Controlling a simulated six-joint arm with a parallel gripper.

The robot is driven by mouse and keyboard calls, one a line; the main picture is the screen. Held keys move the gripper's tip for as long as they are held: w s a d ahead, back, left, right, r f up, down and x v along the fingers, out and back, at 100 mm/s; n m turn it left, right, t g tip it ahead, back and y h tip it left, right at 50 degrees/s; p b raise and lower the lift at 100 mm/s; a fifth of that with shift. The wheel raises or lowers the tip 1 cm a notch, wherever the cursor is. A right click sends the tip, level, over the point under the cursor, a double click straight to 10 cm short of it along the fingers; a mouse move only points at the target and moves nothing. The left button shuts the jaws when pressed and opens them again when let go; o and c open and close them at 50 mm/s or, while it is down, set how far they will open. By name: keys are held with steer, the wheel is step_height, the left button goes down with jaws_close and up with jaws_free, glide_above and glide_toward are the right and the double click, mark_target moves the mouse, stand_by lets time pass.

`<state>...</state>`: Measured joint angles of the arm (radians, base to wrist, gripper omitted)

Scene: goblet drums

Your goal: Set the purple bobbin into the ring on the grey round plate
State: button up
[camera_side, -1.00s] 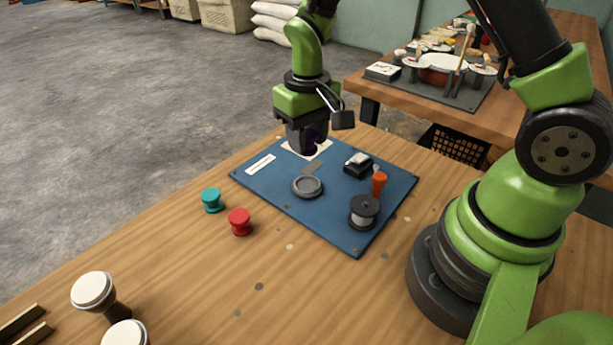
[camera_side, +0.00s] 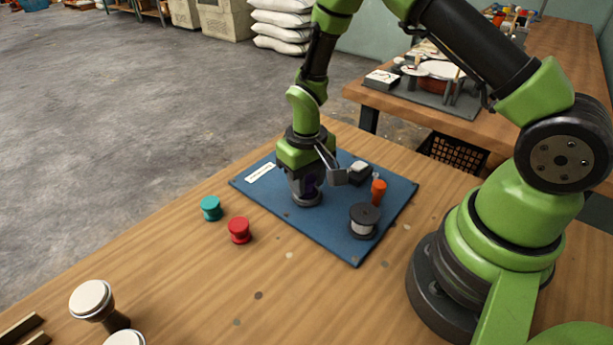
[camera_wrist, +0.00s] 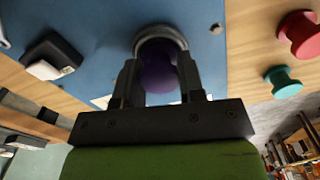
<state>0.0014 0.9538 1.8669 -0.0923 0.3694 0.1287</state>
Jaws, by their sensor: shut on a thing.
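My gripper (camera_side: 306,187) is shut on the purple bobbin (camera_wrist: 158,72), which sits between its fingers. In the side view the purple bobbin (camera_side: 311,184) is mostly hidden behind the fingers. The grey round plate (camera_side: 307,201) with its ring lies on the blue mat directly under the fingertips. In the wrist view the ring (camera_wrist: 160,33) shows as a grey arc around the far side of the bobbin. I cannot tell whether the bobbin is seated inside it or just above it.
The blue mat (camera_side: 330,232) also holds a black spool (camera_side: 364,220), an orange piece (camera_side: 378,192) and a black box with a light top (camera_side: 358,172). A teal bobbin (camera_side: 210,208) and a red bobbin (camera_side: 239,230) stand on the bare wood left of the mat.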

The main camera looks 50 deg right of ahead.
steer(key=o, duration=0.9)
steer(key=shift+f, duration=0.1)
steer(key=s+a+r+t, duration=0.1)
steer(key=s+r+t, duration=0.15)
steer(key=r, duration=0.95)
steer(key=s+r+t, duration=0.1)
steer(key=s+r, duration=0.3)
steer(key=r, duration=0.8)
steer(key=shift+s+a+r+m+t+y, duration=0.3)
steer(key=shift+s+r+t, duration=0.4)
steer(key=shift+s, duration=1)
steer(key=shift+s+a+r+m+t+y, duration=0.25)
steer(key=shift+s+r+t, duration=0.4)
steer(key=shift+s, duration=1.1)
steer(key=shift+s+a+r+m+t+y, duration=0.15)
steer(key=shift+s+a+r+t+y, duration=0.25)
steer(key=shift+s+r, duration=0.9)
steer(key=shift+s+d+f, duration=0.1)
steer(key=shift+s+f, duration=0.3)
steer(key=shift+f, duration=0.05)
